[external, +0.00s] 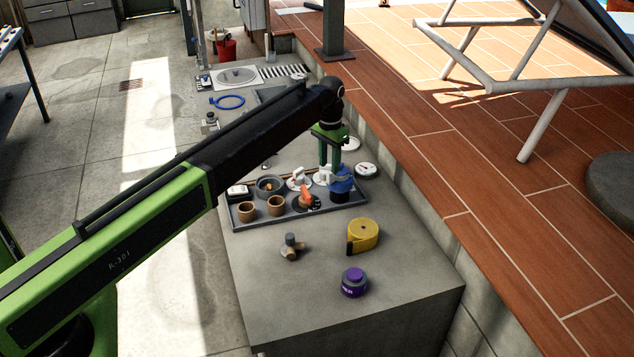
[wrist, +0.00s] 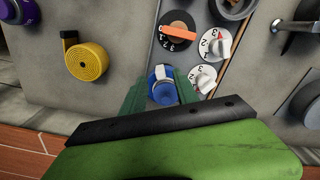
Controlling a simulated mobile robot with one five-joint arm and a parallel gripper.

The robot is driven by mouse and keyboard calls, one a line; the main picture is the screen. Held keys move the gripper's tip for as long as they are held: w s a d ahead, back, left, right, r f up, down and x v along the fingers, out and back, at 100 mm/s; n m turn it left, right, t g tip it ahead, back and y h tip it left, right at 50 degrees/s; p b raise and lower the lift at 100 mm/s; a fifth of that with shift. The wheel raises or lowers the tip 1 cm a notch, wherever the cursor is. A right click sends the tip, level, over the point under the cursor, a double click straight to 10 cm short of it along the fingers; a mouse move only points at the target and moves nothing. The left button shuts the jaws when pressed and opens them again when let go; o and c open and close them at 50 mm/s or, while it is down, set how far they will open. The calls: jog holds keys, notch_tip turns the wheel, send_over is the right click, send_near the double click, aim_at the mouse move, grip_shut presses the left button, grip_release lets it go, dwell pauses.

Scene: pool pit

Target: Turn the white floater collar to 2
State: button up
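My gripper (wrist: 160,92) reaches down over the tray in the wrist view, its two green fingers apart. A round blue object with a white top (wrist: 163,88) shows between them; I cannot tell whether they touch it. In the external view my gripper (external: 330,165) is above the tray's right part, by the blue object (external: 342,180). A white numbered dial with a pale handle (wrist: 203,78) lies just right of the fingers. Another white dial with a red pointer (wrist: 216,44) lies beyond it. I cannot tell which dial is the white floater collar. Exact settings are unclear.
An orange-handled dial (wrist: 178,30) stands near the white ones. The grey tray (external: 240,222) also holds brown cups (external: 276,206). A yellow tape roll (external: 363,236), a valve fitting (external: 292,247) and a purple jar (external: 354,283) stand on the concrete in front. The front right corner is clear.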

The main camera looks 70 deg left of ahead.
aim_at(329, 173)
notch_tip(329, 173, down, 5)
jog(key=b, duration=0.3)
jog(key=shift+r, duration=0.3)
grip_shut()
